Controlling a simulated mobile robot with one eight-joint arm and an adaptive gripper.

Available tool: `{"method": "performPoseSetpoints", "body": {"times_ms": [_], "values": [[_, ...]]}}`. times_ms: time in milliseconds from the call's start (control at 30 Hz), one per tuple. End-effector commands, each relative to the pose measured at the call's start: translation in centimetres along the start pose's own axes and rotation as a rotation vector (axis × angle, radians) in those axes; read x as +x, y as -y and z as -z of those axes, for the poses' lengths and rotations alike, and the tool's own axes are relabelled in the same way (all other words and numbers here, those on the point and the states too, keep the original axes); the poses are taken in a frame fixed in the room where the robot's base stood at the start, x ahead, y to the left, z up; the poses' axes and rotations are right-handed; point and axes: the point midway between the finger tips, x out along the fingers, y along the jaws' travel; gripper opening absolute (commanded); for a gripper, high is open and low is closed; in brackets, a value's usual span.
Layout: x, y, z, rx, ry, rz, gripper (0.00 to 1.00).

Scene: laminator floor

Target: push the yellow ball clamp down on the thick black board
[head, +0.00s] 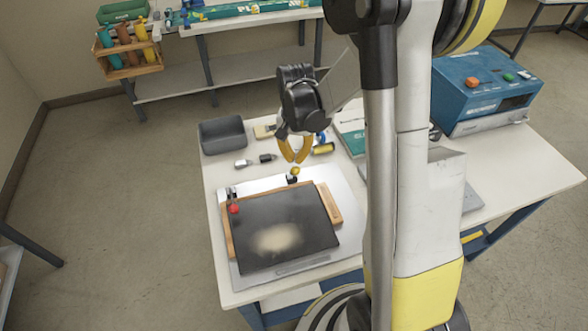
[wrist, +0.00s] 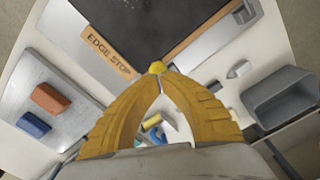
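The thick black board (head: 280,228) lies on a light metal plate on the table, with a pale dusty patch on top. The yellow ball clamp (head: 295,171) stands at the board's far edge; in the wrist view its yellow ball (wrist: 157,67) shows just beyond my fingertips. A red ball clamp (head: 235,208) is at the board's left edge. My gripper (head: 296,161) has yellow fingers, with the tips brought together and nothing seen between them. It is just above the yellow ball; I cannot tell whether they touch. The clamp's lower part is mostly hidden in the wrist view.
The wooden edge stop (wrist: 109,56) lies beside the board. A grey bin (head: 222,135) and small loose items lie behind it. A blue machine (head: 485,90) stands at the table's right. A grey plate with an orange block (wrist: 50,98) and a blue block (wrist: 33,124) is nearby.

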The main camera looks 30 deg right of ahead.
Motion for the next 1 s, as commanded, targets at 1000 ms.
{"method": "performPoseSetpoints", "body": {"times_ms": [1000], "values": [[1.4,0.0,0.0,0.000,0.000,0.000,0.00]]}}
